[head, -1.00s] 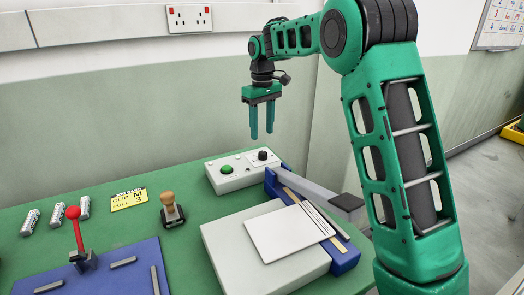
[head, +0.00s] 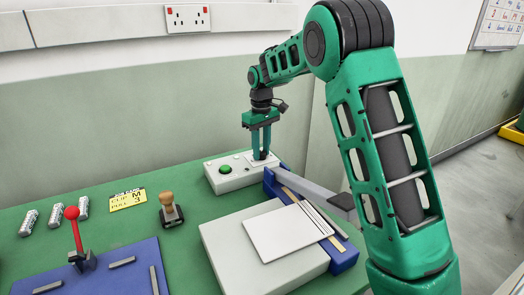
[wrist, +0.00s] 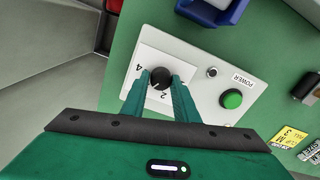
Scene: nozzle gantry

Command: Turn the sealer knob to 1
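The sealer knob (wrist: 160,78) is a round black knob on a white plate of the control box. In the wrist view the digits 4 and 2 show beside it; the 1 is not visible, and the pointer's exact setting is unclear. My gripper (wrist: 161,77) points down over the knob, with one green fingertip at each side of it. In the head view my gripper (head: 261,156) is low over the right end of the control box (head: 232,178), and its fingers hide most of the knob. I cannot tell whether the fingers touch the knob.
A green button (wrist: 231,99) marked POWER sits beside the knob. The sealer's blue side (head: 343,262) and grey lever arm (head: 312,190) are close to the box.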

